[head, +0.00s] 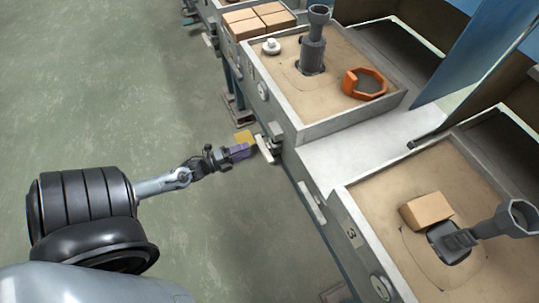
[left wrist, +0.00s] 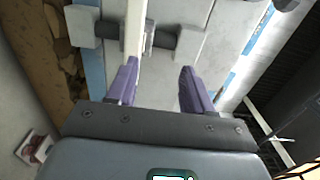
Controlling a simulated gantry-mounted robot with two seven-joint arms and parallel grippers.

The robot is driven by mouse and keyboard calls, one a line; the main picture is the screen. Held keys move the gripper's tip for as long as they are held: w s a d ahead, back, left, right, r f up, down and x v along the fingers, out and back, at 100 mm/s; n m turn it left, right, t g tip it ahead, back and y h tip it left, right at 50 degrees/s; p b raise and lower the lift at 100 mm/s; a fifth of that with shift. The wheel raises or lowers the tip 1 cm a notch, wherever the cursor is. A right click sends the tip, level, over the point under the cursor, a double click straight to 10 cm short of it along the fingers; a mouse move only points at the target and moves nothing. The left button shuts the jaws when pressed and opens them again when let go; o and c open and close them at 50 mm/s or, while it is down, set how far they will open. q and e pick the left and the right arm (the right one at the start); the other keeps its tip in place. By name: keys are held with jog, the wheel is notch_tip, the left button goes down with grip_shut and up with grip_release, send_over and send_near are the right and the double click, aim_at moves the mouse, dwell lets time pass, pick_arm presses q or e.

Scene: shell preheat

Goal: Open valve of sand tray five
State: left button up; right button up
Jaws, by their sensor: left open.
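A sand tray (head: 385,113) with a grey metal shell piece and an orange ring stands at upper middle in the head view. I cannot read a number five on it. A pale valve lever (head: 264,149) sticks out at its front side, near the lower corner. My left gripper (head: 245,150) is just left of that lever, with purple fingers. In the left wrist view the fingers (left wrist: 158,68) are open and apart. The white lever (left wrist: 135,28) lies ahead, nearly in line with the left fingertip; contact cannot be told. My right gripper is not in view.
A nearer sand tray (head: 400,215), with its plate marked 3 (head: 352,238), holds a brick (head: 427,210) and a grey shell piece (head: 480,232). A blue panel (head: 470,55) stands at right. Open floor (head: 110,90) lies left.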

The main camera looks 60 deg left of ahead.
aim_at(268, 148)
pick_arm(q)
jog(key=w+f+b, duration=0.1)
jog(key=w+b, duration=0.1)
jog(key=w, duration=0.1)
jog(key=w+f+b, duration=0.1)
jog(key=w+b, duration=0.1)
jog(key=w, duration=0.1)
jog(key=w+d+f+b, duration=0.1)
jog(key=w+f+b, duration=0.1)
jog(key=w, duration=0.1)
jog(key=shift+w+f, duration=0.1)
jog(key=shift+w+d+b, duration=0.15)
jog(key=shift+w+b, duration=0.25)
jog(key=shift+w, duration=0.25)
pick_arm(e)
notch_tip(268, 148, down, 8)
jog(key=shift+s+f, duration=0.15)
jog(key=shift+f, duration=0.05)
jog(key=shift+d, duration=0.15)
pick_arm(q)
grip_shut()
